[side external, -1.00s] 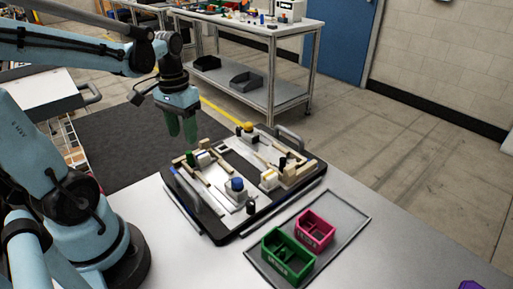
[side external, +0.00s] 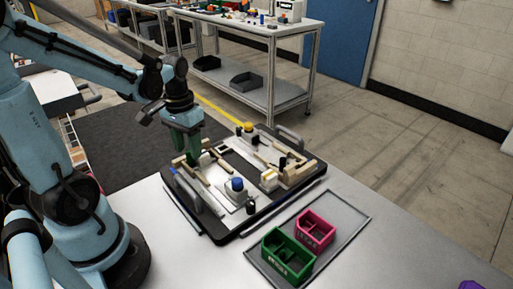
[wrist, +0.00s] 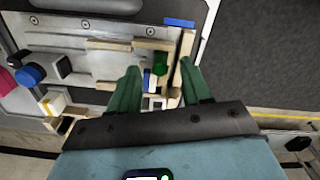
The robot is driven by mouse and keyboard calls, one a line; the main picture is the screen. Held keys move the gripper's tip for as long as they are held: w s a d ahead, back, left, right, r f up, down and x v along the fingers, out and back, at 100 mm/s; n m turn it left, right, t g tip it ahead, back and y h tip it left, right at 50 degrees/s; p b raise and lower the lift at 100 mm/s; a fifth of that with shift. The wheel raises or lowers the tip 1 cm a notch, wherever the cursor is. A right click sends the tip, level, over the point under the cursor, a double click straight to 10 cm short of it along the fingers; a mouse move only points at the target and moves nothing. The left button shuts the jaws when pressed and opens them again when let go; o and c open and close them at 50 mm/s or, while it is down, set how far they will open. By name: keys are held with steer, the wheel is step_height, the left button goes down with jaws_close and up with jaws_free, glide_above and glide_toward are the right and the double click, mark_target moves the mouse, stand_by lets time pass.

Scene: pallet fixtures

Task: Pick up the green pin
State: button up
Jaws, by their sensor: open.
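The green pin (wrist: 160,63) stands in the wooden fixture, seen from above in the wrist view between and just beyond my fingertips. My gripper (wrist: 161,72) is open, with one green finger on each side of the pin and nothing held. In the side view my gripper (side external: 192,155) is low over the back left corner of the pallet (side external: 213,237). There the green fingers hide the pin, and I cannot tell whether they touch it.
Wooden rails surround the green pin closely. A green bin (side external: 288,257) and a pink bin (side external: 316,230) sit on a tray to the right.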

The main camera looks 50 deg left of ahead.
steer(key=shift+f, duration=0.2)
stand_by(0.3)
jaws_close()
